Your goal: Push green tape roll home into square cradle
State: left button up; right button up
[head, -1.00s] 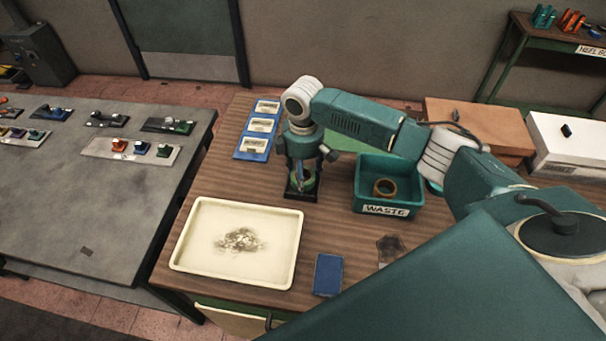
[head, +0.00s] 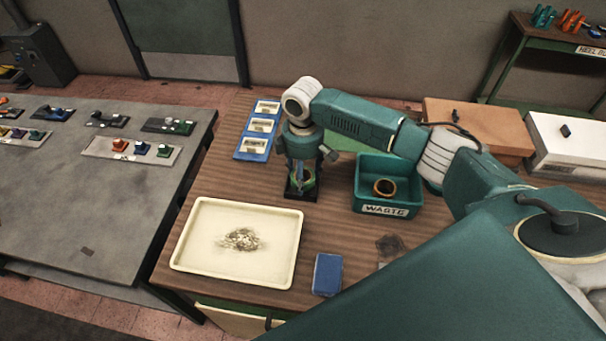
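The green tape roll (head: 311,182) sits at the black square cradle (head: 301,196) on the striped wooden bench. Only parts of the roll show, because my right gripper (head: 301,184) is directly over it, pointing down. The fingertips reach the roll's level; the view is too small to tell whether they touch it, or whether they are open or shut. How deep the roll sits in the cradle is also hidden. My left gripper is out of view.
A cream tray (head: 190,262) with debris lies in front. A blue card strip (head: 253,148) lies behind left, and a blue box (head: 327,274) near the front.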

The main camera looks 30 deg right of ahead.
jog(key=shift+s+a+f, duration=0.1)
jog(key=shift+s+f, duration=0.25)
jog(key=shift+f, duration=0.05)
dwell(0.5)
jog(key=o, duration=1.2)
jog(key=shift+w, duration=0.15)
jog(key=shift+r, duration=0.1)
jog(key=o, duration=0.5)
jog(key=shift+w, duration=0.1)
jog(key=shift+o, duration=0.2)
jog(key=shift+r, duration=0.1)
